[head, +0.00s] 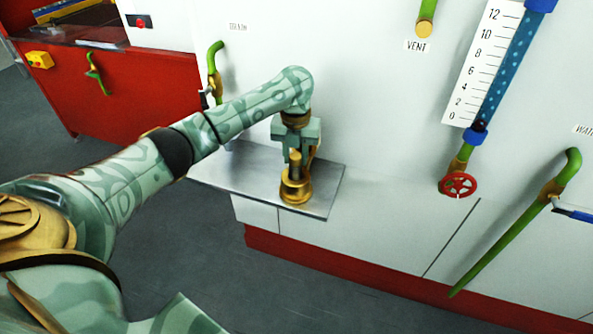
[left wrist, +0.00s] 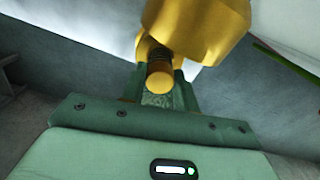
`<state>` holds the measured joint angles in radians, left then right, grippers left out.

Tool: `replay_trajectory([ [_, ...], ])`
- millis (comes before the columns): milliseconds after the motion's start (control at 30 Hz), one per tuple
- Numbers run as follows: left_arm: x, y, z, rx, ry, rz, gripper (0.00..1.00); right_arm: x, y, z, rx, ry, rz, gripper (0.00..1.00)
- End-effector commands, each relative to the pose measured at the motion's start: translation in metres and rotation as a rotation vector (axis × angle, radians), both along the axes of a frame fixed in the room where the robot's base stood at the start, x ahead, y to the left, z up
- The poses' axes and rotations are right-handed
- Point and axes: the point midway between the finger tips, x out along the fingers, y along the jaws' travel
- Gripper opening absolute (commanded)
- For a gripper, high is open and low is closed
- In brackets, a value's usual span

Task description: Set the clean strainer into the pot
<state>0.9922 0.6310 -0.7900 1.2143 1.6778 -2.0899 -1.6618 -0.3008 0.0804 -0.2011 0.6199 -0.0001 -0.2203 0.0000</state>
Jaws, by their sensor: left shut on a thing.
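My left gripper (head: 296,150) points down over a grey metal shelf (head: 235,165) in the head view. It is shut on a brass thing with an upright stem and a round, wider base (head: 296,192), which seems to be the strainer. In the left wrist view the fingers (left wrist: 160,92) close around a short round brass stub (left wrist: 159,78), with a larger brass body (left wrist: 200,28) beyond it. The base appears at or just above the shelf; contact cannot be told. I cannot make out a pot separate from this brass thing. My right gripper is not in view.
A white wall panel (head: 370,130) stands behind the shelf. A red cabinet (head: 150,95) stands at the left. The shelf's left part is bare.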

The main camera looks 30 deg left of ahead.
Motion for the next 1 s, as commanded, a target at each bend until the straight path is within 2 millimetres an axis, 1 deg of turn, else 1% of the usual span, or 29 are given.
replay_trajectory([
  [33,0.000,0.000,-0.012,0.001,0.003,0.000,0.05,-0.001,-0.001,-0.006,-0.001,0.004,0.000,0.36],
  [100,0.000,0.000,-0.026,0.000,0.004,0.000,0.05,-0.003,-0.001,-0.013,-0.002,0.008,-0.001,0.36],
  [200,0.000,0.000,-0.041,0.001,0.004,-0.001,0.05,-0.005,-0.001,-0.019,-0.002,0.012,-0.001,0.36],
  [433,0.000,0.000,-0.038,0.001,0.000,-0.001,0.05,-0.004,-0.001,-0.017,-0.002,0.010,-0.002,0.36],
  [567,0.000,0.000,-0.041,0.001,0.000,0.000,0.05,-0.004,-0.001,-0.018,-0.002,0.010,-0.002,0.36],
  [600,0.000,0.000,-0.042,0.001,0.000,0.000,0.33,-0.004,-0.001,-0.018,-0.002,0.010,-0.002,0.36],
  [667,0.000,0.000,-0.042,0.001,0.000,0.000,0.49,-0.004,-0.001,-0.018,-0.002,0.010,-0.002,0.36],
  [700,0.000,0.000,-0.042,0.001,0.000,0.000,0.52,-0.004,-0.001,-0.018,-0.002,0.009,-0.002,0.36],
  [933,0.000,0.000,-0.041,0.001,0.000,0.000,0.52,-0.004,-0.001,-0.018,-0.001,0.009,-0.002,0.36],
  [1000,0.000,0.000,-0.038,0.001,0.000,-0.001,0.52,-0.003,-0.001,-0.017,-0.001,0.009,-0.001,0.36],
])
